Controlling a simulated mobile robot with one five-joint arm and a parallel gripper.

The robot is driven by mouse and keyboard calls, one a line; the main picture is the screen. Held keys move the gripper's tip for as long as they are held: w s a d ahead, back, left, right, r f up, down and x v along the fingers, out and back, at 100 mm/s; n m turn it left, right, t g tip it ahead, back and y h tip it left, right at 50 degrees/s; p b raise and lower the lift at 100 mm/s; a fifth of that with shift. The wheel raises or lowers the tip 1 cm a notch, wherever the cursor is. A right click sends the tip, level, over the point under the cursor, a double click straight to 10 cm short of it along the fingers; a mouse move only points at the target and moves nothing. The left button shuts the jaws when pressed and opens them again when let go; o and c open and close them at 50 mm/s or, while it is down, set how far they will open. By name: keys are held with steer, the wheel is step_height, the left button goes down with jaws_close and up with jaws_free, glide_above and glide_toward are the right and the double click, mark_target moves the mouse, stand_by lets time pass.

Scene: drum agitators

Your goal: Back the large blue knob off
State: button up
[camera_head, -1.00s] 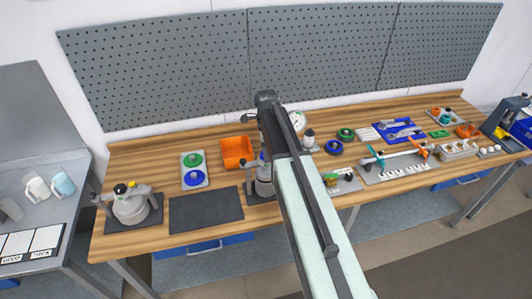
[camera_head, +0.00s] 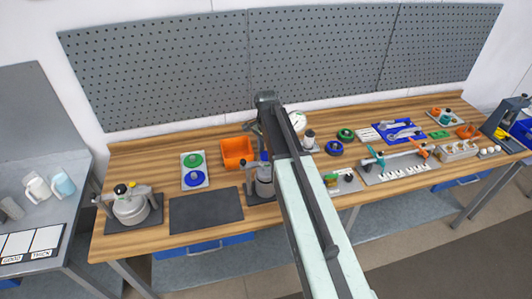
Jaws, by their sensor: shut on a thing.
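A grey drum agitator (camera_head: 264,187) stands at the bench's front edge, partly hidden behind my arm. A small patch of blue, the large blue knob (camera_head: 263,156), shows at its top; the rest is covered. My gripper (camera_head: 261,149) hangs down at the knob and is shut on it. Its fingertips are mostly hidden by my arm, so the exact grip does not show.
A second drum with a black and yellow top (camera_head: 130,207) stands at the left. A dark mat (camera_head: 205,210) lies between the drums. Behind are an orange bin (camera_head: 237,151) and a plate with green and blue discs (camera_head: 208,182). Parts and tools fill the right.

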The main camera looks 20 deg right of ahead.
steer(key=n, duration=1.3)
steer(key=shift+n, duration=0.4)
steer(key=n, duration=1.3)
steer(key=shift+s, duration=0.1)
steer(key=o, duration=1.4)
steer(key=shift+f, duration=0.1)
